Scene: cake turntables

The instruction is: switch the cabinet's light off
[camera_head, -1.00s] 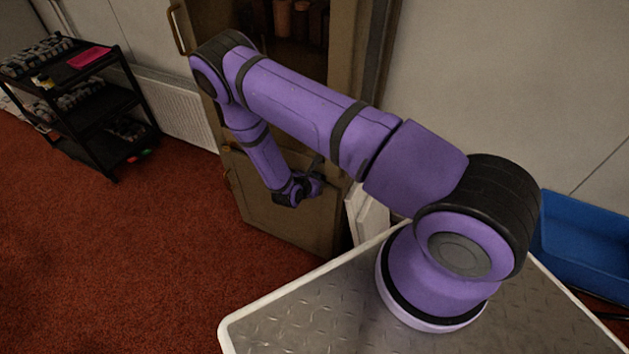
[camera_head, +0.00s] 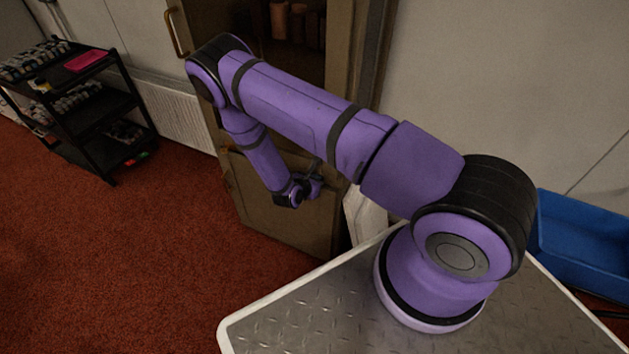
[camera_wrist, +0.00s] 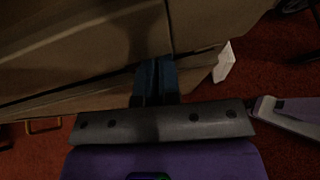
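The brown cabinet (camera_head: 285,217) stands behind my arm in the head view. Its upper part shows a dim interior with several brown jars (camera_head: 279,20). I cannot tell whether its light is on, and I cannot make out a switch. My gripper (camera_head: 316,166) is low in front of the cabinet's lower part, small and partly dark there. In the wrist view, the two dark blue fingers of my gripper (camera_wrist: 156,66) lie side by side, shut with nothing seen between them. They point at the cabinet's brown face (camera_wrist: 110,50), and I cannot tell whether they touch it.
A black shelf cart (camera_head: 105,115) stands at the left, beside a white radiator (camera_head: 180,115). A blue bin (camera_head: 585,240) is at the right. A white panel (camera_head: 365,215) is beside the cabinet's lower right. Red carpet (camera_head: 150,260) is clear at the left front.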

